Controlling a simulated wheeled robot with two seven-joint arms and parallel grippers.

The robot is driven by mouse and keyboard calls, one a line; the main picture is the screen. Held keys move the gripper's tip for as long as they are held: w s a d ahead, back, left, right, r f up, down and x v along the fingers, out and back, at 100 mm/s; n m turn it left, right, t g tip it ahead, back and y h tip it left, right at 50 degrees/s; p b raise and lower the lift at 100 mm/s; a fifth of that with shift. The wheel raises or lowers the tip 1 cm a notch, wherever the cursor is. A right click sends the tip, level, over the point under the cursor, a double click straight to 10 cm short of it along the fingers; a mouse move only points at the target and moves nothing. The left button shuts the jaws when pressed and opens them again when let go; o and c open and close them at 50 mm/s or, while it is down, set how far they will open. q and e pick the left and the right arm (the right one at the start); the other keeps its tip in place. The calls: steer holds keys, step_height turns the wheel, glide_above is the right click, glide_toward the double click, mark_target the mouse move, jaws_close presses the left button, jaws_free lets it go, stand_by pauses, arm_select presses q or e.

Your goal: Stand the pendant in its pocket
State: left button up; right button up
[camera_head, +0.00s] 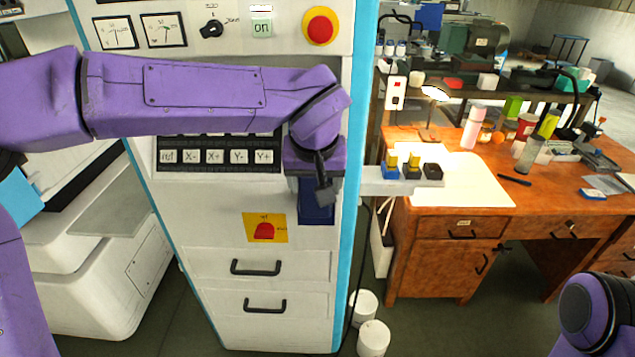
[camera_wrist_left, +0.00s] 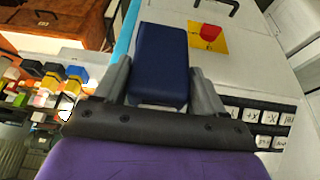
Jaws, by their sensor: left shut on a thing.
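My left gripper (camera_head: 321,192) reaches in front of the white machine cabinet and points down. It is shut on a dark blue box-shaped thing, which I take to be the pendant (camera_head: 316,212). In the left wrist view the blue pendant (camera_wrist_left: 161,55) sits between the two grey fingers, its far end standing out past them. The head view shows it hanging below the gripper, in front of the cabinet face. I cannot make out a pocket for certain. My right gripper is not in view; only a purple part of that arm shows at bottom right.
A white ledge (camera_head: 375,187) juts out right of the cabinet, bearing small blue and black blocks (camera_head: 411,170). A cluttered wooden desk (camera_head: 400,258) stands at right.

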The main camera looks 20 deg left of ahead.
arm_select(q)
steer(key=w+a+p, duration=0.2)
steer(key=w, duration=0.4)
steer(key=f, duration=0.4)
steer(key=w+f+p, duration=0.1)
steer(key=f, duration=0.1)
steer(key=shift+f, duration=0.2)
steer(key=shift+w+f, duration=0.15)
steer(key=shift+f, duration=0.15)
